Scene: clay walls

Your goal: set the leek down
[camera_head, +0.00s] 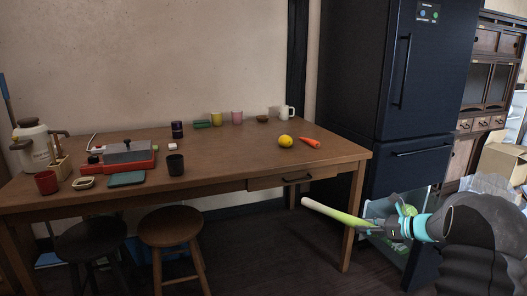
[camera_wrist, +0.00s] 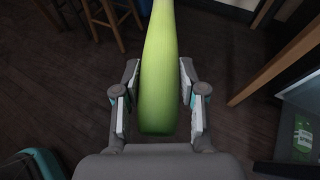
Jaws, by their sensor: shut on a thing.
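The leek (camera_head: 338,213) is long, pale at its far end and green toward my gripper. My gripper (camera_head: 398,228) is shut on it and holds it in the air in front of the table's right end, at the lower right of the head view. In the wrist view the leek (camera_wrist: 158,70) lies between the two fingers of my gripper (camera_wrist: 158,100) and points away, with dark floor below.
Two stools (camera_head: 170,226) stand at the table's front. A dark fridge (camera_head: 415,100) stands right of the table. A glass-like bin (camera_head: 375,210) is behind my gripper.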

